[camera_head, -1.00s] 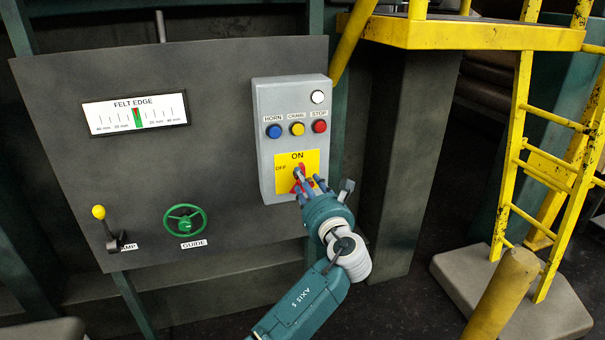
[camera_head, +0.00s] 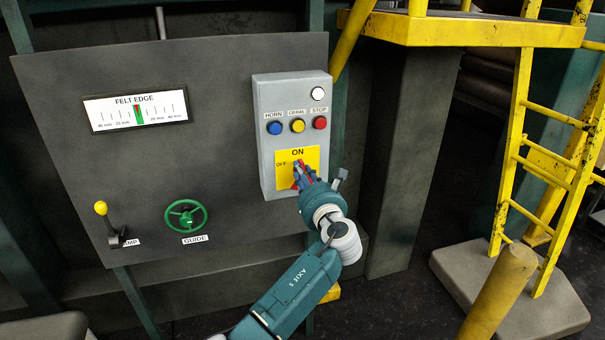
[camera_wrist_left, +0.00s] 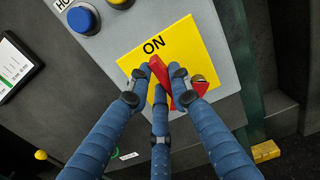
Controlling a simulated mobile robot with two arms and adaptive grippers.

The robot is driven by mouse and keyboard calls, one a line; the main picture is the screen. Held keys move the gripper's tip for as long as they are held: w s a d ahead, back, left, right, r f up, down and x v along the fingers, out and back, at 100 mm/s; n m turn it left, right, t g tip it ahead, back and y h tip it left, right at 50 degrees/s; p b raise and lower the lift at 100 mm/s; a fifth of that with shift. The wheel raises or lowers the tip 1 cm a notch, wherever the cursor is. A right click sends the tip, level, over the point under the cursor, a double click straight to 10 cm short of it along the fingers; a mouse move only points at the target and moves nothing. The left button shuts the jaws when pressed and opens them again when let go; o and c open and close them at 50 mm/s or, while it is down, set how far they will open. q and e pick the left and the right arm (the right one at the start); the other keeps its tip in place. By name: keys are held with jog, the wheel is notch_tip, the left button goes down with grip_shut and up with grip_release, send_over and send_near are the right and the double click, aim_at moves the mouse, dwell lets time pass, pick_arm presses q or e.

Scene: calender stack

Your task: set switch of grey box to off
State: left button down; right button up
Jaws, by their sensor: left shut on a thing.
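The grey box (camera_head: 263,140) is mounted on the dark panel. Its red switch handle (camera_head: 295,186) sits on a yellow plate (camera_head: 313,156) marked ON at the top and OFF at the left. In the left wrist view the red handle (camera_wrist_left: 158,66) has its tip just below the ON label. My left gripper (camera_head: 301,170) has its blue fingers around the handle and is shut on it; the fingers also show in the left wrist view (camera_wrist_left: 160,78). They hide part of the handle and plate. My right gripper is not in view.
Blue (camera_head: 274,128), yellow (camera_head: 297,125) and red (camera_head: 320,122) buttons and a white one (camera_head: 317,94) sit above the plate. A green guide wheel (camera_head: 186,215) and a yellow-knobbed lever (camera_head: 101,208) are at the left. A yellow ladder (camera_head: 517,150) stands at the right.

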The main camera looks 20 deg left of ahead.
pick_arm(q)
jog(key=shift+n, duration=0.3)
jog(key=shift+s+a+f+n+b, duration=0.2)
jog(key=shift+f+n+b, duration=0.25)
jog(key=shift+n+b, duration=2.15)
jog(key=shift+s+a+f+n+b, duration=0.15)
jog(key=shift+a+f+n+b, duration=0.25)
jog(key=shift+n+b, duration=2.2)
jog(key=shift+s+a+f+n+b, duration=0.2)
jog(key=shift+f+n+b, duration=0.3)
jog(key=shift+n+b, duration=2.1)
jog(key=shift+n+p, duration=0.95)
jog(key=shift+n, duration=0.05)
jog(key=c, duration=1.6)
grip_release()
jog(key=shift+o, duration=0.2)
